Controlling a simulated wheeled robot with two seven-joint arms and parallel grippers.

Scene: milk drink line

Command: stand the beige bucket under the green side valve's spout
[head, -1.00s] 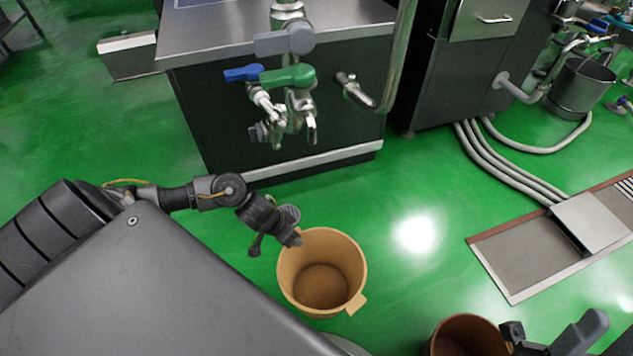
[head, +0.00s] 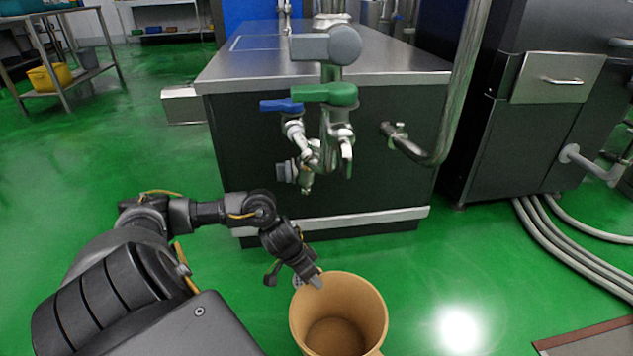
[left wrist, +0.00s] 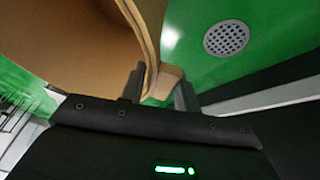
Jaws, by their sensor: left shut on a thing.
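The beige bucket (head: 345,312) is at the bottom middle of the head view, its lower part cut off. My left gripper (head: 312,279) is shut on it at the left side of its rim. In the left wrist view, the fingers (left wrist: 160,88) close around a small tab on the bucket's wall (left wrist: 85,45). Whether its base touches the floor is hidden. The green side valve (head: 325,94) is on the pipe in front of the steel counter. Its spout (head: 346,158) points down, above and beyond the bucket in the picture. My right gripper is out of view.
A blue-handled valve (head: 281,105) sits just left of the green one. A bent pipe (head: 415,150) stands to the right. The dark counter (head: 390,195) is behind the valves. A floor drain (left wrist: 226,38) shows in the left wrist view. Green floor around is clear.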

